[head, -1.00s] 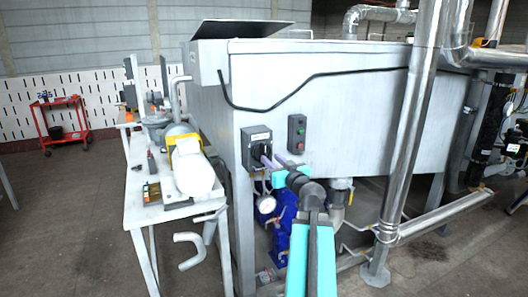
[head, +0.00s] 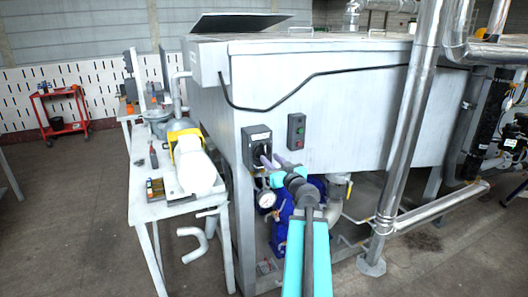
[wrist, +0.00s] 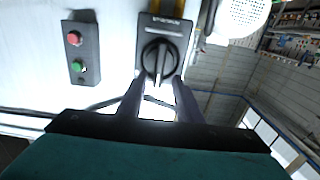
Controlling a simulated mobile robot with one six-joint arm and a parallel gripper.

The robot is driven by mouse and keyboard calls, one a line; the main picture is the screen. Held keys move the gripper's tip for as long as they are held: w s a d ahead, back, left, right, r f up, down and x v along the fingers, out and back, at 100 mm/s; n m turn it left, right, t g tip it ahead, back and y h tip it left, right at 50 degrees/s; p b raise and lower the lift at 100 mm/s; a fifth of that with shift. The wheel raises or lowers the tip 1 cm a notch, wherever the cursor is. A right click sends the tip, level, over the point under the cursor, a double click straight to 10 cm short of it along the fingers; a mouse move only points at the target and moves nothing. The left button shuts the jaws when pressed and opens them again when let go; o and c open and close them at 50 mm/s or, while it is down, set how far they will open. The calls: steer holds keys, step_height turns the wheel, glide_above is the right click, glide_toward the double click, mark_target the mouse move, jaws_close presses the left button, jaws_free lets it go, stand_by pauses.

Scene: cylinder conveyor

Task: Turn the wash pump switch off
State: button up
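The wash pump switch (wrist: 158,60) is a black rotary knob on a dark plate with a label strip. In the wrist view its handle bar stands upright in the picture, with a light mark at its lower end. My gripper (wrist: 159,82) is open, with one fingertip on each side of the handle's lower end. I cannot tell whether the fingers touch it. In the head view the switch plate (head: 257,142) is on the front of the large grey metal tank, and my gripper (head: 268,161) is at its lower right, partly covering the knob.
A box with a red and a green button (head: 296,131) is mounted right of the switch. A round gauge (head: 267,198) and blue pumps lie below. A thick vertical pipe (head: 408,140) stands to the right. A white table (head: 150,212) with tools stands to the left.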

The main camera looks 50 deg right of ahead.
mark_target(264, 153)
steer(key=shift+p+x, duration=0.95)
steer(key=shift+x, duration=1.85)
steer(key=shift+c, duration=0.3)
jaws_close()
steer(key=shift+a+f, duration=0.1)
steer(key=shift+a, duration=0.15)
steer(key=shift+d, duration=0.1)
